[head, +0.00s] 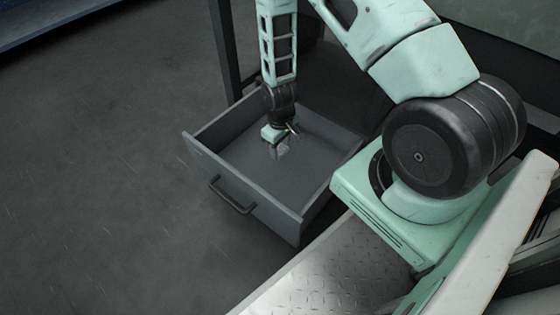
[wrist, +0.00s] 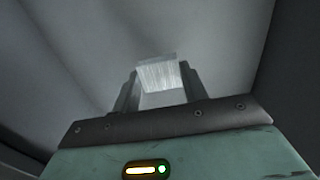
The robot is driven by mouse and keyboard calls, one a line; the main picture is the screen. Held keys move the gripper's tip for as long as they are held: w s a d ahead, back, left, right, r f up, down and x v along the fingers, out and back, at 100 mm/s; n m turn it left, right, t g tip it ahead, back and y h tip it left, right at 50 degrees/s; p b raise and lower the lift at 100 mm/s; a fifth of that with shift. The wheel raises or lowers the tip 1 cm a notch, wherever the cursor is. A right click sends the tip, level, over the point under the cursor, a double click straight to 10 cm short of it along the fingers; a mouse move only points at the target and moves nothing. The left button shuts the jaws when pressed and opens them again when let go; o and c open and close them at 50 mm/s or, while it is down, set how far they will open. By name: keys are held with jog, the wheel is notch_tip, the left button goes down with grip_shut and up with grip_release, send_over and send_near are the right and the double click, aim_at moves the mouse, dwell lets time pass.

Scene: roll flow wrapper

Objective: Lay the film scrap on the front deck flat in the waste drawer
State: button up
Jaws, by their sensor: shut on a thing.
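The waste drawer (head: 240,189) is a grey open box, pulled out, with a dark handle on its front face. My gripper (head: 279,149) points down inside the drawer's outline in the head view. In the wrist view my gripper (wrist: 158,92) is shut on the film scrap (wrist: 157,76), a pale, translucent, shiny piece between the two fingers. The film scrap also shows faintly below the fingers in the head view (head: 283,151). I cannot tell whether it touches the drawer floor. The drawer looks otherwise empty.
The drawer walls stand around my gripper on all sides. A dark upright post (head: 224,50) rises behind the drawer's left rear. Open dark floor (head: 90,190) lies to the left. A metal tread plate (head: 325,265) is at the bottom.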

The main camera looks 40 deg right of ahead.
aim_at(280, 163)
jog(key=shift+f+b, duration=1.3)
jog(key=shift+f, duration=1.25)
jog(key=shift+f, duration=0.2)
jog(key=o, duration=0.9)
jog(key=shift+o, duration=0.2)
jog(key=shift+r, duration=0.15)
